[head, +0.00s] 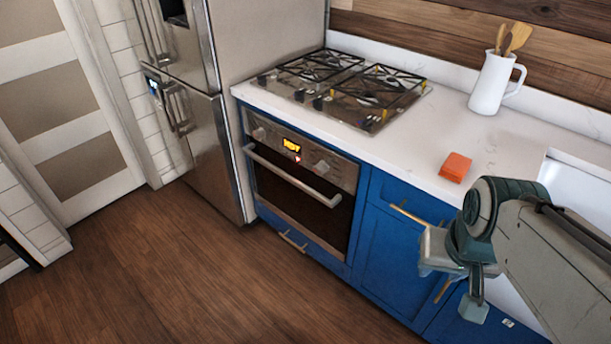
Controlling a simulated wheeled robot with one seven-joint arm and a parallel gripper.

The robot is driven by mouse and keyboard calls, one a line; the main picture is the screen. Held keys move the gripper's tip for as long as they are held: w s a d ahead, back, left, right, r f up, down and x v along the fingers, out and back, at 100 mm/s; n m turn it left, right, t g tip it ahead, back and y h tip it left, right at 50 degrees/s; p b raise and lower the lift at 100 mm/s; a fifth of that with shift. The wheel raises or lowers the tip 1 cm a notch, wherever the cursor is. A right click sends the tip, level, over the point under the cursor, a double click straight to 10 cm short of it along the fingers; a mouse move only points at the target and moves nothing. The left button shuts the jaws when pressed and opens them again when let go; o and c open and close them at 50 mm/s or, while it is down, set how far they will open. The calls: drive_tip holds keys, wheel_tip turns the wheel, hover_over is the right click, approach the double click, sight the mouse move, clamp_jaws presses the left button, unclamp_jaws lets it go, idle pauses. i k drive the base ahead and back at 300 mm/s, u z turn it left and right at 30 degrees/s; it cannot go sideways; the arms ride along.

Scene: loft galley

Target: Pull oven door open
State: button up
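The oven (318,166) is built into the blue cabinets below the cooktop. Its dark glass door (298,212) looks shut, flush with the front. A silver bar handle (292,176) runs across the top of the door, under the knobs and a lit orange display. My gripper (473,308) is at the lower right, in front of the blue cabinets, well to the right of the oven handle and apart from it. One fingertip shows pointing down; the other cannot be made out, so its opening is unclear. I see nothing held in it.
A steel fridge (205,130) stands left of the oven. A blue drawer (295,246) lies below the door. The counter holds a gas cooktop (345,85), an orange block (455,167) and a white pitcher (492,84) with utensils. The wooden floor (190,275) before the oven is clear.

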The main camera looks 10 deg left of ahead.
sight(331, 231)
drive_tip(key=k, duration=0.6)
drive_tip(key=u, duration=0.7)
drive_tip(key=i, duration=1.55)
drive_tip(key=z, duration=0.45)
